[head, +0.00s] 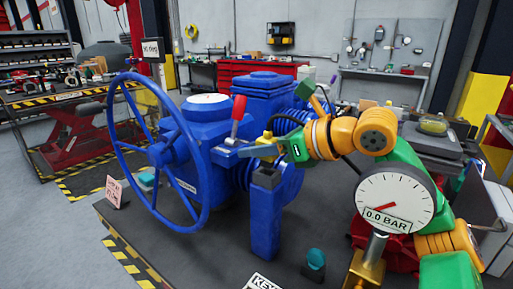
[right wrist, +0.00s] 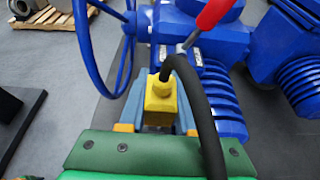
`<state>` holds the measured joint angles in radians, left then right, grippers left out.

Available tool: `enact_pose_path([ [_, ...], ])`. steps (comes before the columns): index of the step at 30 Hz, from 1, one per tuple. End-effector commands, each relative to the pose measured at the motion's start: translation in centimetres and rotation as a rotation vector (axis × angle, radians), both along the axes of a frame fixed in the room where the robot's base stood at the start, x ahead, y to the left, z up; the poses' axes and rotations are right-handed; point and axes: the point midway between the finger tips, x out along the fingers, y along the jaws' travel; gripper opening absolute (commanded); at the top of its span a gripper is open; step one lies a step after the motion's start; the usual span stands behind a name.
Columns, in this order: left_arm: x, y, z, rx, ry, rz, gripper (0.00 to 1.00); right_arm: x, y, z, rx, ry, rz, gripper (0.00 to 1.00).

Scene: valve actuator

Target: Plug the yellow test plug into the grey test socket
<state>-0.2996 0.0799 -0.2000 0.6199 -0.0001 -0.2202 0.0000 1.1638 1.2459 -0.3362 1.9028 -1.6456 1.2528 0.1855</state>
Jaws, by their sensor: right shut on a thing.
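The yellow test plug (right wrist: 160,100) has a black cable rising from its top. In the right wrist view it sits between the blue-grey fingers of my right gripper (right wrist: 158,130), which is shut on it. In the head view the right gripper (head: 264,150) reaches in from the right, with the plug (head: 266,138) at its fingers, beside the blue valve actuator and above a blue post (head: 265,215). I cannot pick out the grey test socket for certain in either view. The plug's lower end is hidden, so I cannot tell whether it touches anything. My left gripper is not in view.
A blue handwheel (head: 113,150) and a red-handled lever (head: 237,115) stand left of the gripper. A pressure gauge (head: 396,200) reading 0.0 BAR stands at the front right. A teal-topped button (head: 315,259) is on the dark base.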

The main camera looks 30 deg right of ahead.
Motion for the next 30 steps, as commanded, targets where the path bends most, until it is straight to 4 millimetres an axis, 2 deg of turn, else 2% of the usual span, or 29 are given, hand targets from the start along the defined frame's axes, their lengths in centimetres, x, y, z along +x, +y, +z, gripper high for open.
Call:
enact_pose_path([
  [30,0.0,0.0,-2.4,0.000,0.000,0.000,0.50,0.0,0.0,-2.7,0.000,0.000,-0.001,0.00],
])
